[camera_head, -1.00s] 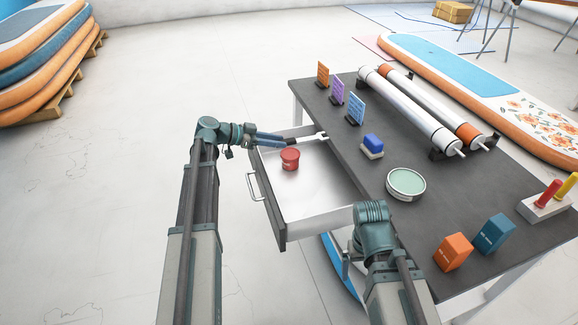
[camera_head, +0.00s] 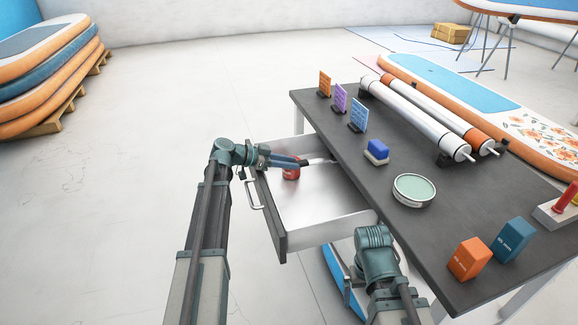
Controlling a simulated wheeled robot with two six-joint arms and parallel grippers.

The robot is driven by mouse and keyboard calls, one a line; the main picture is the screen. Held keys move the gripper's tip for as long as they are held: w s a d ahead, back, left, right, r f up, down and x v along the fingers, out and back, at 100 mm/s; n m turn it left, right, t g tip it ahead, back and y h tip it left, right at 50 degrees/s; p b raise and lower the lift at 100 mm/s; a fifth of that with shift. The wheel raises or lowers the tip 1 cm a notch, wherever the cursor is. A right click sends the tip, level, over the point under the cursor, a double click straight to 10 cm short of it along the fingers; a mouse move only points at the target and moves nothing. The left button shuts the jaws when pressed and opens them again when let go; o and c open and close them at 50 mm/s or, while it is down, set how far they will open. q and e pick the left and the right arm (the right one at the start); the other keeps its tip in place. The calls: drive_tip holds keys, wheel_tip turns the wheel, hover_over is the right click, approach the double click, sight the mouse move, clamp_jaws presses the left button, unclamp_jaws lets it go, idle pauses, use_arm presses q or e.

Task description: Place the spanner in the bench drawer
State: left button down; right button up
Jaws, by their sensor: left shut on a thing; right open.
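The bench drawer (camera_head: 322,222) is pulled out on the left side of the dark-topped bench (camera_head: 421,219), its pale inside showing. My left gripper (camera_head: 307,162) is shut on the spanner (camera_head: 322,161), a thin light-grey piece beyond the fingertips. It holds the spanner over the far part of the drawer, near the bench edge; most of the spanner is hidden or too small to make out. A red tin (camera_head: 291,173) stands in the drawer, partly covered by my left gripper. My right arm is at the bench's near edge; its fingers are hidden.
The drawer handle (camera_head: 252,194) sticks out left.

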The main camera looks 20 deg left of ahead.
use_arm(q)
drive_tip(key=shift+f+b, duration=0.3)
drive_tip(key=shift+f, duration=0.15)
drive_tip(key=shift+s, duration=0.1)
drive_tip(key=shift+d+f, duration=0.1)
drive_tip(key=shift+s, duration=0.1)
